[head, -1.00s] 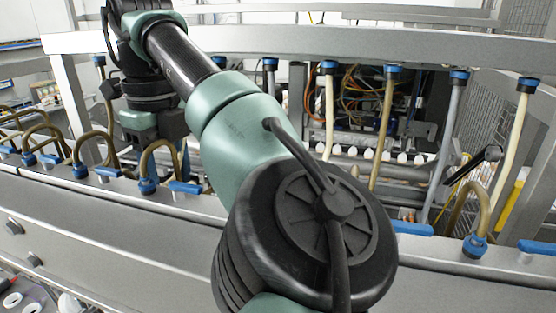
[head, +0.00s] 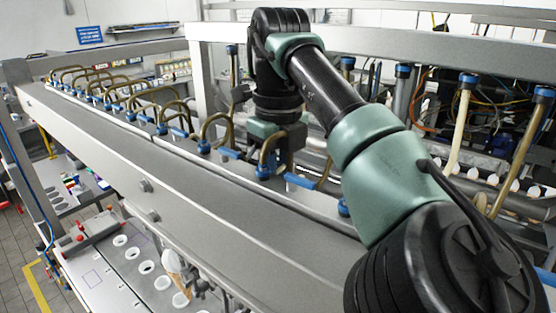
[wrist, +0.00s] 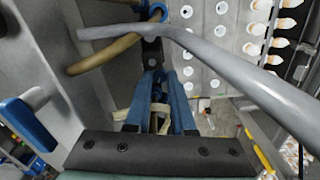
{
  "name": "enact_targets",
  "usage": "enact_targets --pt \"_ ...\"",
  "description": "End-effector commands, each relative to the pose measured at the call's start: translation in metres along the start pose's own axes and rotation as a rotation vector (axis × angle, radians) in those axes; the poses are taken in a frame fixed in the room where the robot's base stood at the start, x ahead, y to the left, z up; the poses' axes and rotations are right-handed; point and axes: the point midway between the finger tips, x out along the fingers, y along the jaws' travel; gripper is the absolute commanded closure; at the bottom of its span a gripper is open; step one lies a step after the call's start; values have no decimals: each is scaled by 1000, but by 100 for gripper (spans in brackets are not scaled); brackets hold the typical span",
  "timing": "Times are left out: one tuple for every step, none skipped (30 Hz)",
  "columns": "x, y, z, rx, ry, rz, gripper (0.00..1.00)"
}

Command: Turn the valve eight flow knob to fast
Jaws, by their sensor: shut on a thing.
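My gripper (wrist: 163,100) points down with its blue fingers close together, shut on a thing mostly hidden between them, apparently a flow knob. In the head view my gripper (head: 275,140) is at the valve rail, behind a curved tan tube (head: 268,150) with a blue fitting. Blue flow knobs on the rail stand near it: one to its left (head: 229,153) and one to its right (head: 300,181). No valve numbers can be read, so I cannot tell which is valve eight. The setting of the gripped knob is hidden.
A long steel rail (head: 130,165) runs under my arm, with several tan tubes and blue knobs to the left. In the wrist view a grey tube (wrist: 215,62) crosses close to the fingers. Hanging tubes (head: 461,120) stand behind my arm at right.

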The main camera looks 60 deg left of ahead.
Motion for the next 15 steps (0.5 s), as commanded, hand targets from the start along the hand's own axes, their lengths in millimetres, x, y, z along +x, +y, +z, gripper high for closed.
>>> enact_targets --pt "0 0 0 1 1 0 100" --pt "0 0 0 1 1 0 100" --pt "0 0 0 -1 1 0 100" --pt "0 0 0 -5 1 0 100" --pt "0 0 0 -14 2 0 100" --pt "0 0 -1 -31 3 0 100" --pt "0 0 -1 -51 3 -1 100" --pt "0 -1 -1 -74 3 -2 100" --pt "0 -1 -1 -112 4 -2 100" --pt "0 -1 -1 -142 5 -2 100" --pt "0 -1 -1 -174 5 -2 100" --pt "0 -1 -1 -216 6 -1 100" --pt "0 -1 -1 -245 6 -2 100" --pt "0 -1 -1 -272 6 -2 100" --pt "0 -1 -1 -306 7 -1 100"
